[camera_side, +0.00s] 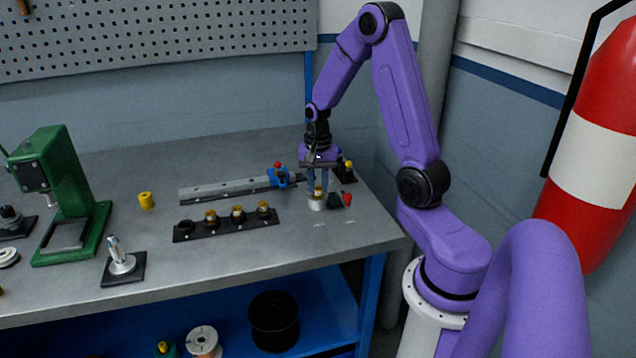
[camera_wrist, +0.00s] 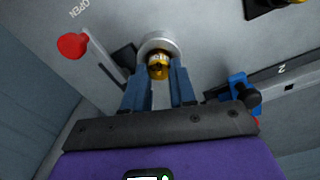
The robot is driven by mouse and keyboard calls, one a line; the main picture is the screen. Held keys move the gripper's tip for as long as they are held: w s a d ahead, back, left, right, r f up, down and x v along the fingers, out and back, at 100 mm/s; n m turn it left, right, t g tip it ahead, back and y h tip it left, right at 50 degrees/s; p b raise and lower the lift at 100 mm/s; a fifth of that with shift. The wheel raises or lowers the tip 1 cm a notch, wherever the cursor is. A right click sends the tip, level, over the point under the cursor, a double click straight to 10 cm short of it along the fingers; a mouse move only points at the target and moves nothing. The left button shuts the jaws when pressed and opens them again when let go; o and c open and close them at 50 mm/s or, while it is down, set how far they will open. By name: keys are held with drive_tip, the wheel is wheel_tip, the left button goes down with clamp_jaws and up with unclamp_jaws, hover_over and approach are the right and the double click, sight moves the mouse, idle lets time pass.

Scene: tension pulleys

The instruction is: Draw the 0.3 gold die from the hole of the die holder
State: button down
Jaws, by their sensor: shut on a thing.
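The gold die (camera_side: 319,191) is between the two blue fingers of my gripper (camera_side: 318,186). It also shows in the wrist view (camera_wrist: 158,68), with dark marking on its side that is too small to read surely. My gripper is shut on the die. The pale round die holder (camera_side: 317,205) is right below the die; in the wrist view its ring (camera_wrist: 147,42) shows around and behind the die. Whether the die's lower end is still in the hole cannot be told.
A lever with a red knob (camera_wrist: 73,45) is beside the holder, near the word OPEN. A long rail with a blue clamp (camera_side: 283,177) lies behind. A black rack (camera_side: 190,233) with several gold pieces is to the left. A yellow cylinder (camera_side: 146,200) and green press (camera_side: 62,190) stand farther left.

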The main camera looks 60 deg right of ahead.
drive_tip(key=shift+r, duration=1.6)
idle(0.6)
drive_tip(key=shift+r, duration=2)
